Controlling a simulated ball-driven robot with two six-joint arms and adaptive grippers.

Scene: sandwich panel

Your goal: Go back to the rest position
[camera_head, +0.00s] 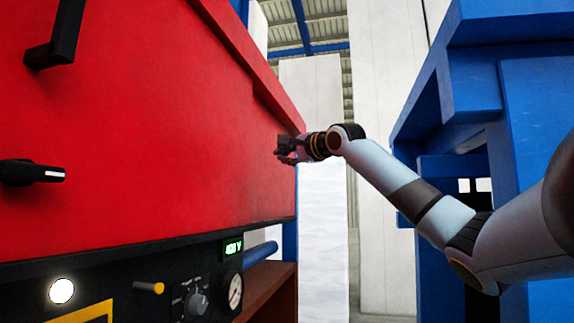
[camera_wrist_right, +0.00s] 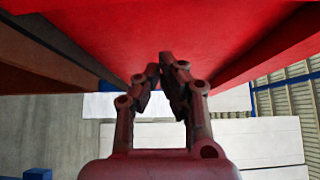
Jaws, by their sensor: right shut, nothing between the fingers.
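My right gripper (camera_head: 286,156) is at the right edge of the red panel face (camera_head: 150,120) in the head view. In the right wrist view the right gripper (camera_wrist_right: 160,75) has its fingers close together with nothing held, and the red surface (camera_wrist_right: 180,30) fills the space ahead of them. I cannot tell whether the fingertips touch the red surface. My right arm reaches in from the right of the head view. My left gripper does not show.
A black rotary switch (camera_head: 35,173) and a black handle (camera_head: 60,35) are on the red face. A blue structure (camera_head: 535,130) stands close at the right.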

